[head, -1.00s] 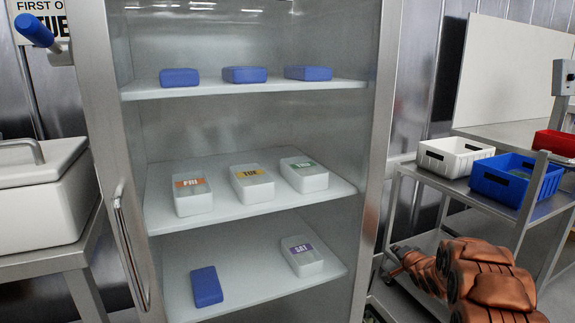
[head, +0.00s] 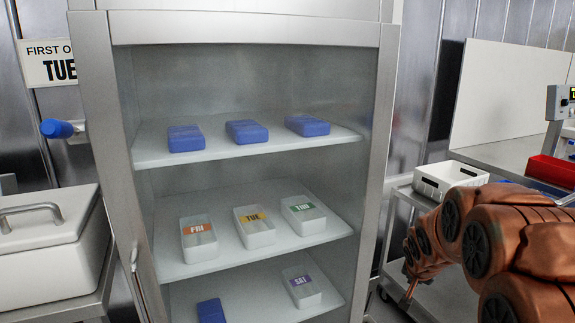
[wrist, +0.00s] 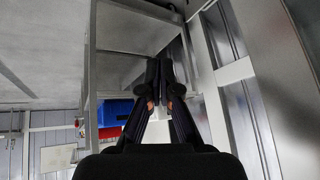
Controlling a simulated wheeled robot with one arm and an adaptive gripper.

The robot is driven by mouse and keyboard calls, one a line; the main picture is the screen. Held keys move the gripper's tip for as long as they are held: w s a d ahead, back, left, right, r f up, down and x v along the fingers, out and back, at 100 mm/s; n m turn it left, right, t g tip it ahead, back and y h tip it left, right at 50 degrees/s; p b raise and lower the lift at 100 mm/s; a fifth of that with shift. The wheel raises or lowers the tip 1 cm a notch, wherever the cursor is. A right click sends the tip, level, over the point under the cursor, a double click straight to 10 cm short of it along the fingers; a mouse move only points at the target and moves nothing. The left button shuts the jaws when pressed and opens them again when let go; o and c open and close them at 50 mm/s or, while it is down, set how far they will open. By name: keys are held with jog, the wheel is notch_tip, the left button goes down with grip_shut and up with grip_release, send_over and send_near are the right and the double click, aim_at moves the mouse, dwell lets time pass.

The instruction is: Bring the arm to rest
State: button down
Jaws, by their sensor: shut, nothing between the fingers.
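My arm shows at the right of the head view, its copper links bent in front of the trolley. My gripper (wrist: 160,90) is in the wrist view, with its dark fingers together and nothing between them. Its fingers point toward a grey metal frame and shelf. In the head view the fingertips are not clearly seen.
A glass-front cabinet (head: 390,130) holds blue packs and white tubs labelled FRI, TUE, THU and SAT. A trolley with a white crate (head: 446,176) stands right of it, near a red bin (head: 553,171). A blue crate (wrist: 115,112) shows in the wrist view. A lidded container (head: 50,245) stands left.

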jog(key=s+a+r+n+g+y+p, duration=0.1)
jog(key=s+a+r+p, duration=0.3)
jog(key=s, duration=0.9)
jog(key=s+a+r+n+g+y+p, duration=0.1)
jog(key=s+a+r+n+g+p, duration=0.2)
jog(key=s, duration=1.1)
jog(key=s+a+r+n+g+p, duration=0.3)
jog(key=s+a+r, duration=0.4)
jog(key=s, duration=0.6)
jog(key=shift+s+a+r+g+y+p, duration=0.2)
jog(key=shift+r+g+y+p, duration=0.2)
jog(key=shift+r+g+p, duration=0.55)
